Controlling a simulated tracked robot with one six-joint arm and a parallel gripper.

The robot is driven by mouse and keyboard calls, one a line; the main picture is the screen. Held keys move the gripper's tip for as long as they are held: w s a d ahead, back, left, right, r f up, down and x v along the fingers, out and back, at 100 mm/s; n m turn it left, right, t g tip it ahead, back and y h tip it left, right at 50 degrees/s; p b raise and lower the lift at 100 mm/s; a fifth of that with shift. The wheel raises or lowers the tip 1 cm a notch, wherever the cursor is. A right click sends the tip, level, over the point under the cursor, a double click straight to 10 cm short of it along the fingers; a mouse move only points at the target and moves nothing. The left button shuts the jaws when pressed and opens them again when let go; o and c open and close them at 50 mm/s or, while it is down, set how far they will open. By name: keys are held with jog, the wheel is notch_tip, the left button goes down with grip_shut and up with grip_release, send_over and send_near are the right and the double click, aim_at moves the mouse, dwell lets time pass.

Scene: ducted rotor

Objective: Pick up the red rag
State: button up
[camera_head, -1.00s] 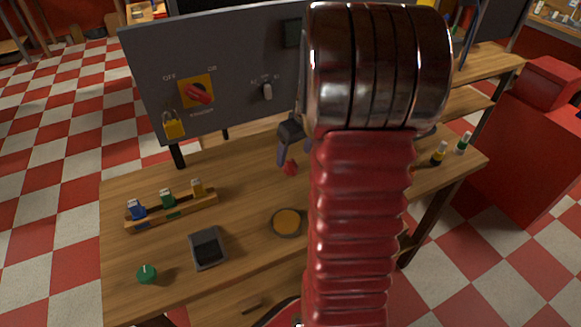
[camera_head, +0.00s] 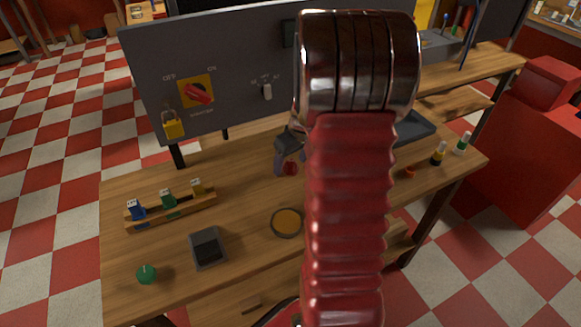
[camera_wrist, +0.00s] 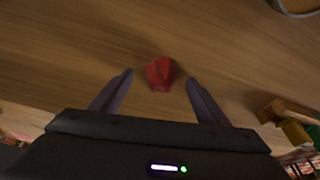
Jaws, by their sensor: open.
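The red rag (camera_wrist: 160,73) is a small crumpled red piece on the wooden table, in the upper middle of the wrist view. My gripper (camera_wrist: 158,82) is open, with its two purple-grey fingers on either side of the rag's near end. I cannot tell how far above the table the fingertips are. In the head view the rag (camera_head: 290,169) shows small and dark red beside my gripper's fingers (camera_head: 288,172). My red arm hides the part of the table to the right of it.
A grey panel (camera_head: 230,60) rises behind. Bottles (camera_head: 439,153) stand at the right.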

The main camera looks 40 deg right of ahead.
aim_at(291, 160)
jog(key=shift+c, duration=0.4)
jog(key=c, duration=1.1)
jog(key=shift+r, duration=0.15)
jog(key=shift+c, duration=0.2)
notch_tip(291, 160, up, 18)
dwell(0.4)
jog(key=o, duration=0.6)
jog(key=c, duration=0.4)
